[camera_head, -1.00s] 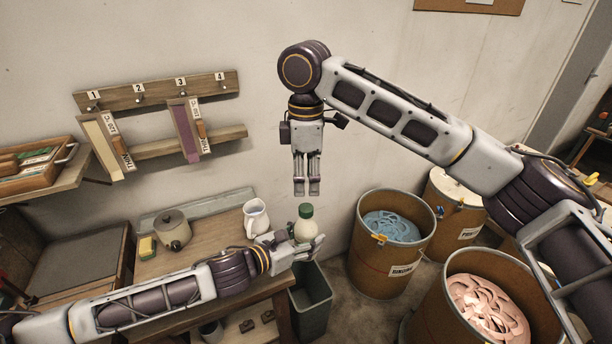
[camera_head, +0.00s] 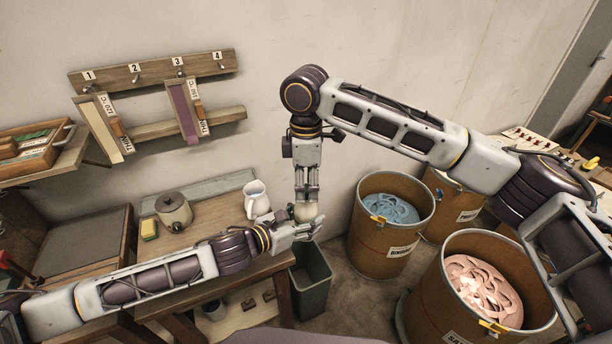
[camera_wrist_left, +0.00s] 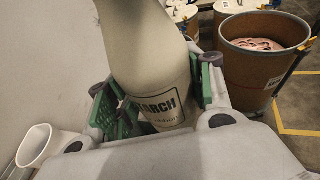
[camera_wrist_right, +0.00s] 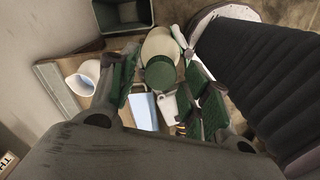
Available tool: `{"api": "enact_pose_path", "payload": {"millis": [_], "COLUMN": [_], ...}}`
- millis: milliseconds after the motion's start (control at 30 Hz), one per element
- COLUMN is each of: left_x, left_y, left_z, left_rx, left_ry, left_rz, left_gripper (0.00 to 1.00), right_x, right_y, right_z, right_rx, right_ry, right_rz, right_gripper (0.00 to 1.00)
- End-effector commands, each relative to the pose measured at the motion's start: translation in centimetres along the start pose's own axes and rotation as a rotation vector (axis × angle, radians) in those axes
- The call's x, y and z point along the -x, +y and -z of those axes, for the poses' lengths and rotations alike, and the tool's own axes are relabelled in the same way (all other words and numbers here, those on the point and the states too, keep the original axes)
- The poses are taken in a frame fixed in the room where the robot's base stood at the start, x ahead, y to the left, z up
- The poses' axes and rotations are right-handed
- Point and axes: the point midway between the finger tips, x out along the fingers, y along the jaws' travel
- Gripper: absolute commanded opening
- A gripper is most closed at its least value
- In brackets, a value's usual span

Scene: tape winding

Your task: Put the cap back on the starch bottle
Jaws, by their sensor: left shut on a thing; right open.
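The cream starch bottle (camera_head: 305,212) is upright in my left gripper (camera_head: 300,230), held above the bin by the bench's right end. In the left wrist view its label (camera_wrist_left: 163,106) partly reads "STARCH"; its top is out of frame. The green cap (camera_wrist_right: 160,73) sits at the bottle's top in the right wrist view; whether it is fully seated I cannot tell. My right gripper (camera_head: 306,196) points straight down over the bottle's top. Its open fingers stand on either side of the cap, apparently apart from it. The cap is hidden by these fingers in the head view.
A white pitcher (camera_head: 256,200), a lidded pot (camera_head: 174,212) and a yellow-green sponge (camera_head: 149,229) stand on the bench left of the grippers. A grey bin (camera_head: 312,281) is below them. Barrels of blue (camera_head: 392,211) and pink strips (camera_head: 482,287) stand to the right.

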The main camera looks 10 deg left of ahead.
Motion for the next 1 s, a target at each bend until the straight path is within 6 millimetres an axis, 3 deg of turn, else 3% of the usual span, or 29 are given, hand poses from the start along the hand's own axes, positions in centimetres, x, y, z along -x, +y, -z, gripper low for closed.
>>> {"api": "enact_pose_path", "payload": {"millis": [367,733,900,933,1000], "left_x": [0.00,0.01,0.01,0.01,0.01], "left_y": [0.00,-0.02,-0.03,-0.04,-0.04], "left_z": [-0.05,-0.06,-0.06,-0.06,-0.05], "left_rx": [0.000,0.000,-0.001,-0.001,-0.001], "left_ry": [-0.001,-0.001,-0.001,-0.001,-0.001], "left_rz": [0.000,0.000,0.001,0.001,0.001], "left_gripper": [0.00,0.00,0.00,0.00,0.00], "right_x": [-0.28,-0.26,-0.26,-0.25,-0.25], "right_y": [-0.01,-0.01,0.00,0.01,0.01], "right_z": [0.01,0.01,0.01,0.01,0.02], "right_rx": [0.000,0.000,0.000,0.000,0.000], "right_ry": [0.000,0.000,0.000,0.000,0.000], "right_rz": [0.000,0.000,0.000,0.000,0.000], "right_gripper": [0.47,0.00,0.00,0.30,0.39]}}
